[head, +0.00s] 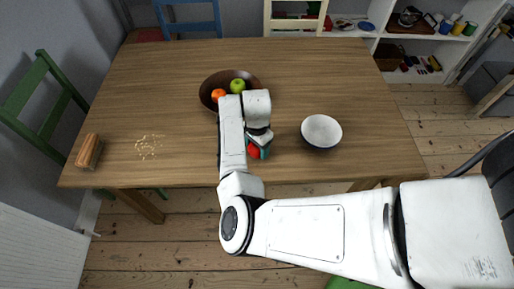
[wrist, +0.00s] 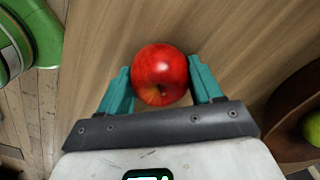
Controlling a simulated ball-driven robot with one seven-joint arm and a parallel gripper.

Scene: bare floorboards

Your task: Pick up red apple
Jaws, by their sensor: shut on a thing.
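The red apple (wrist: 160,74) is between the two teal fingers of my gripper (wrist: 161,88) in the wrist view, with a finger against each side. In the head view the apple (head: 253,151) shows in part below my wrist, near the front edge of the wooden table. My gripper (head: 260,150) is shut on the apple there, and my arm hides some of both. I cannot tell whether the apple touches the table top.
A brown bowl (head: 206,98) with an orange fruit (head: 218,94) and a green apple (head: 237,86) stands behind my arm. A white bowl (head: 321,131) stands to the right. A wooden block-like object (head: 88,151) and scattered crumbs (head: 149,146) lie at left. The far table is clear.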

